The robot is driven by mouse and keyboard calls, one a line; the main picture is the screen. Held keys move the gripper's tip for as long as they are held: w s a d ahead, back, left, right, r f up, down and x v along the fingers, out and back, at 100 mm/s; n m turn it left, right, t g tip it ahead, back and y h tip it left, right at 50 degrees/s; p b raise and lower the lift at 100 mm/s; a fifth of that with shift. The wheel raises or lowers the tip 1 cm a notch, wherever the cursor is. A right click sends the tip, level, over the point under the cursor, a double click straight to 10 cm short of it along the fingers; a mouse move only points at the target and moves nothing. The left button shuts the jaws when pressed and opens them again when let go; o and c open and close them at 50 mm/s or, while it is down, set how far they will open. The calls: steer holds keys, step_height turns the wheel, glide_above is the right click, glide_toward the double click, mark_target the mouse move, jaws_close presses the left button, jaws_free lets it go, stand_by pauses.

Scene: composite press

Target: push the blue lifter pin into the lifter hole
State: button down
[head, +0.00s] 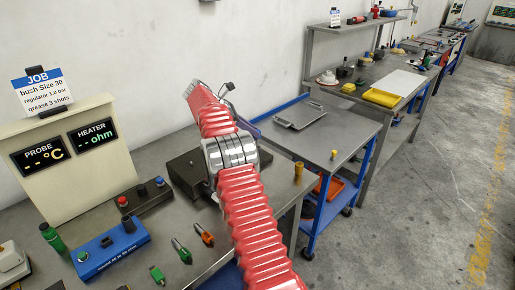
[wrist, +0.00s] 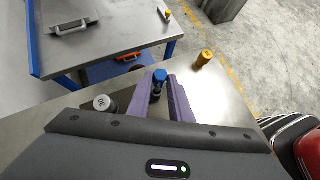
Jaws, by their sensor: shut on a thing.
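The blue lifter pin (wrist: 160,76) has a bright blue head and a darker body below it. It stands between the purple fingers of my gripper (wrist: 160,84) in the wrist view, close to the bench edge. My gripper is shut on it. The lower end of the pin is hidden by the fingers and the gripper body. The lifter hole cannot be made out in either view. In the head view my red arm covers the place, and neither the gripper's fingertips nor the held pin can be seen.
A brass knobbed piece (wrist: 205,58) stands right of the fingers; a grey round bush (wrist: 103,103) lies to the left. Beyond the bench edge is a blue-framed cart (head: 340,138) with a grey tray (head: 300,115). A dark button box (head: 140,198) and blue box (head: 112,252) stand left.

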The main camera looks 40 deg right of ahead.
steer(key=shift+f, duration=2.3)
stand_by(1.1)
steer(key=c, duration=1.5)
jaws_free()
steer(key=shift+r, duration=0.1)
steer(key=v, duration=1.3)
steer(key=shift+w+a+r, duration=0.1)
steer(key=shift+w+a, duration=0.05)
steer(key=shift+a, duration=0.05)
